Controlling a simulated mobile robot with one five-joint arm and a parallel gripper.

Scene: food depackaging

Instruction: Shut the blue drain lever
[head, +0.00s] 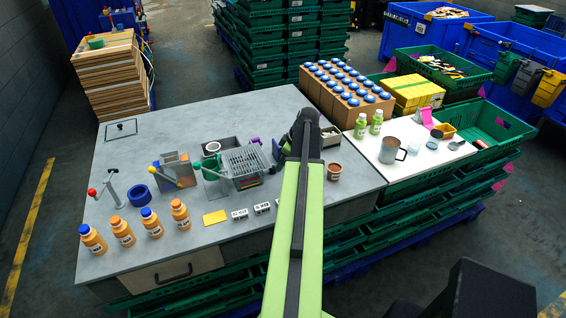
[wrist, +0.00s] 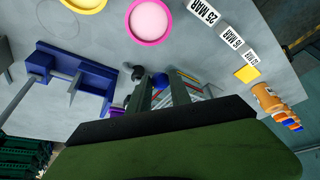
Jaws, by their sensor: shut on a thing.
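The blue drain lever shows in the wrist view as a round blue knob (wrist: 160,80) between my two fingers. My gripper (wrist: 161,76) is shut on this knob. The rest of the lever is hidden behind the fingers and the gripper body. A grey wire rack or basket (head: 246,163) stands on the grey table just left of my arm in the head view. In the head view my own arm covers the lever and the fingertips.
A blue bracket (wrist: 80,75), a pink-rimmed cup (wrist: 150,20) and a purple part (head: 255,141) are close by. The table's back left is mostly clear.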

